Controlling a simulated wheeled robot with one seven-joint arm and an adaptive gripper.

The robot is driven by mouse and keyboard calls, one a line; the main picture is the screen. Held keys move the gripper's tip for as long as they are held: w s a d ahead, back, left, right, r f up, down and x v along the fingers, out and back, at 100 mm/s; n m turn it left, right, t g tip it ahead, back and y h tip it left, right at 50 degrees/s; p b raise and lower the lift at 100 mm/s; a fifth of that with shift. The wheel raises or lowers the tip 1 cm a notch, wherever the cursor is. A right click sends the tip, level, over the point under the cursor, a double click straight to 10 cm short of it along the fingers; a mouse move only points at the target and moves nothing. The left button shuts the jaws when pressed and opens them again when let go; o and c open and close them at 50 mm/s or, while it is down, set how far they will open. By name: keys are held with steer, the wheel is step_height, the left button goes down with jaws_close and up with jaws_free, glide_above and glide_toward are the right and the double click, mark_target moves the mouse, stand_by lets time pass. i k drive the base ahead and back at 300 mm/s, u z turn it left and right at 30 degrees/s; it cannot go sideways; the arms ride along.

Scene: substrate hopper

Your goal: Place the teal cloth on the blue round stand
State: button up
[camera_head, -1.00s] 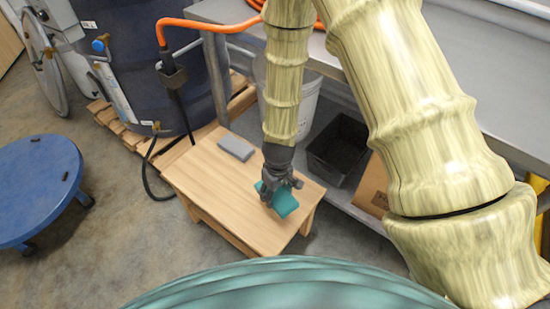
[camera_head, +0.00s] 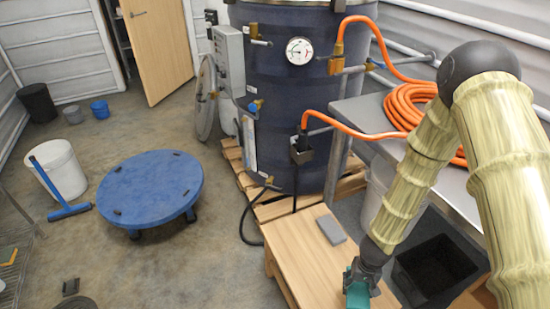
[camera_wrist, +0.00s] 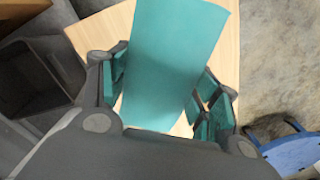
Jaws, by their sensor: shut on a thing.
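The teal cloth (camera_head: 357,294) is at the end of my gripper (camera_head: 362,276), above the low wooden table (camera_head: 299,251). In the wrist view the cloth (camera_wrist: 170,60) spans the space between the fingers of my gripper (camera_wrist: 163,95), which is shut on it. The cloth looks flat and stiff, with the table behind it. The blue round stand (camera_head: 150,188) is low, on dark casters, on the floor to the left of the table. Its top is bare apart from small dark pads near the rim. A part of it (camera_wrist: 292,152) shows at the lower right of the wrist view.
A grey block (camera_head: 331,229) lies on the wooden table. A dark blue tank (camera_head: 290,110) on a pallet stands behind it, with an orange hose. A white bucket (camera_head: 58,170) and blue squeegee (camera_head: 70,211) are left of the stand. Open floor lies between stand and table.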

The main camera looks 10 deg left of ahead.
mark_target(152, 198)
steer(key=u, duration=0.5)
steer(key=k, duration=0.55)
steer(key=u, duration=1.2)
steer(key=i, duration=1)
steer(key=u, duration=0.45)
steer(key=i, duration=1.6)
steer(key=z, duration=0.75)
steer(key=i, duration=0.45)
steer(key=z, duration=0.25)
